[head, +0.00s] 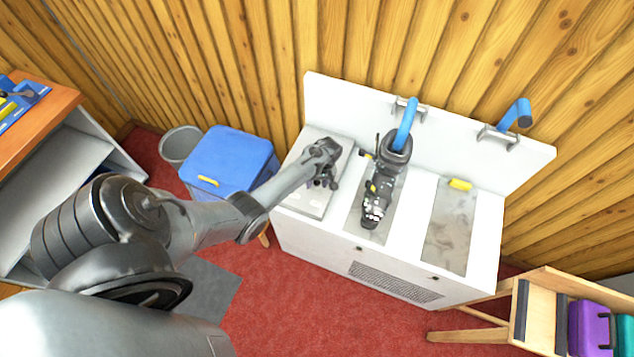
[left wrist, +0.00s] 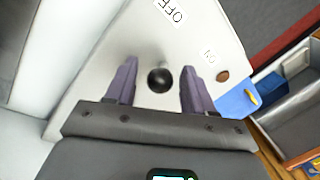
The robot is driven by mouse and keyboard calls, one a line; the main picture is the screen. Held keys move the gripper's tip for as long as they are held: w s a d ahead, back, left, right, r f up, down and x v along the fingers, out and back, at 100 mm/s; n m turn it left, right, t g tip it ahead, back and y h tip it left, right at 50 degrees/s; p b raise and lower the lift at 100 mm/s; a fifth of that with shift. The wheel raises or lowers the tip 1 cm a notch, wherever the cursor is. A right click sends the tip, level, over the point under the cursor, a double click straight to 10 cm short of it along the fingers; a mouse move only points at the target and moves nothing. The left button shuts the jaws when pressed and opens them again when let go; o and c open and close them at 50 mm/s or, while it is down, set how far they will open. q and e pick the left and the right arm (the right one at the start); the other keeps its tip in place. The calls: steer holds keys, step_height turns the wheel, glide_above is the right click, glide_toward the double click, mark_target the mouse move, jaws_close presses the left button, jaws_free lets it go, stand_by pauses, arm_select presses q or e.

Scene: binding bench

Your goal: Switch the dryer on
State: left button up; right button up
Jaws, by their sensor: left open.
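The dryer (head: 340,240) is a white cabinet with a tall back panel against the wooden wall. My left gripper (head: 322,182) is over the grey plate at its left end. In the left wrist view, a round black knob (left wrist: 160,80) lies between the fingers of my open left gripper (left wrist: 160,62), with gaps on both sides. My right gripper is not in view.
A black boot-like object (head: 376,192) stands mid-dryer with a blue tube (head: 406,124) at its top. Another blue tube (head: 514,115) hangs at the right. A blue lidded bin (head: 232,160) and grey bucket (head: 180,146) stand left; a wooden rack (head: 540,310) stands right.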

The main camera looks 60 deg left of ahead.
arm_select(q)
steer(key=shift+f, duration=0.1)
steer(key=shift+c, duration=0.4)
jaws_close()
